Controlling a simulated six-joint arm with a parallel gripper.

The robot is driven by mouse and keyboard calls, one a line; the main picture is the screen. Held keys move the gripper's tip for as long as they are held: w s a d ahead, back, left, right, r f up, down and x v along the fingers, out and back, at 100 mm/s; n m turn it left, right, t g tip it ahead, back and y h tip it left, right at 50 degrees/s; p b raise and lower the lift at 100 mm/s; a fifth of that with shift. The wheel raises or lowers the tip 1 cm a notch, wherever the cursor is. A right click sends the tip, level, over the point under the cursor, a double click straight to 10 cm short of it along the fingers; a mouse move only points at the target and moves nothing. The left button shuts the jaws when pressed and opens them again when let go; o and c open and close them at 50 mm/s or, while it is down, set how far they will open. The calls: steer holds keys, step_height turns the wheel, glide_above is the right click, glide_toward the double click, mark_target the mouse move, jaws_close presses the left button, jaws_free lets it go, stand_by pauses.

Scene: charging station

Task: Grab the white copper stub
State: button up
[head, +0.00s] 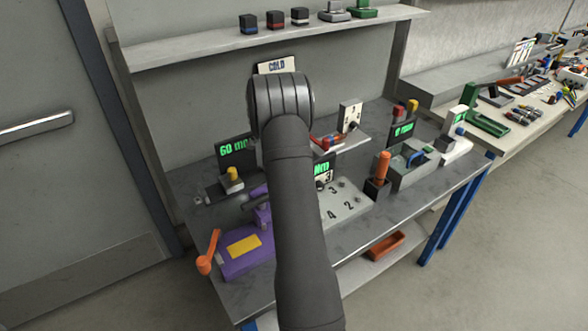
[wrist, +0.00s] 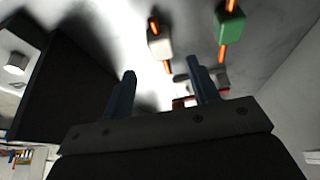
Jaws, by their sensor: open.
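The white copper stub (wrist: 160,44) shows in the wrist view as a small white block with orange copper rods out of both ends. My gripper (wrist: 161,72) is open, its two dark fingers apart with nothing between them. In the picture, the stub lies just above the fingertips, nearer the right finger; I see no contact. A green block with the same copper rods (wrist: 230,28) lies to its right. In the head view my arm covers my gripper, and I cannot make out the white stub there.
In the wrist view a large dark block (wrist: 70,85) stands close left of the fingers. In the head view the bench holds a purple fixture (head: 246,262), a grey numbered board (head: 345,204) and an orange-handled tool (head: 382,168). A shelf (head: 200,47) runs above.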

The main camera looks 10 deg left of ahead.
steer(key=shift+a+x, duration=0.1)
steer(key=shift+x, duration=1.25)
steer(key=shift+a+x, duration=0.15)
steer(key=shift+x, duration=1.2)
steer(key=c, duration=1.1)
